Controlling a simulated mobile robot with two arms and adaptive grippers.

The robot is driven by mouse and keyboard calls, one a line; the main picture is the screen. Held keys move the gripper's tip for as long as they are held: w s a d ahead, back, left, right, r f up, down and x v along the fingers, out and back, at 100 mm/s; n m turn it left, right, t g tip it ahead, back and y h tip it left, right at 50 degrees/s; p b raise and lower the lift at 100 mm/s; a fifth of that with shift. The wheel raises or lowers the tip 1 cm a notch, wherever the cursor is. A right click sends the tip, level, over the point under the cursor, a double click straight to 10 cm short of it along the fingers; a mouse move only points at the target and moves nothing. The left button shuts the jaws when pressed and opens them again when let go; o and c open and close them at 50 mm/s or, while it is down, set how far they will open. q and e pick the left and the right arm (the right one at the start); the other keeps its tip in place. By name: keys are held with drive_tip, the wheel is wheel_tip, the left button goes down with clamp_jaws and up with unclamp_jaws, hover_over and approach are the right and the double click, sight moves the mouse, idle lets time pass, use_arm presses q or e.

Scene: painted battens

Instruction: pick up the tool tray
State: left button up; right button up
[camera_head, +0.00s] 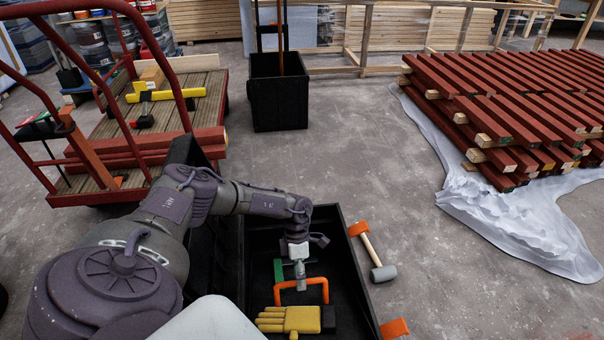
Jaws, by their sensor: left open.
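A black open box (340,238) with orange latches stands on the floor at the bottom centre. Inside it an orange arched handle (322,283) shows; it appears to belong to the tool tray, whose body I cannot tell apart from the dark box. A yellow glove (300,319) and a green piece (279,270) lie beside the handle. My left gripper (300,284) points down into the box, open, at the handle's upper bar. I cannot tell whether its fingers touch or straddle the bar. My right gripper is out of view.
A mallet (381,272) lies on the floor right of the box. A red cart (196,105) with a yellow tool stands at the left. A black bin (279,95) is behind. Red battens (520,100) are stacked on white sheeting (520,235) at right. Mid-floor is clear.

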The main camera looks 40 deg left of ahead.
use_arm(q)
drive_tip(key=shift+x, duration=1.15)
clamp_jaws()
drive_tip(key=shift+w+r, duration=0.1)
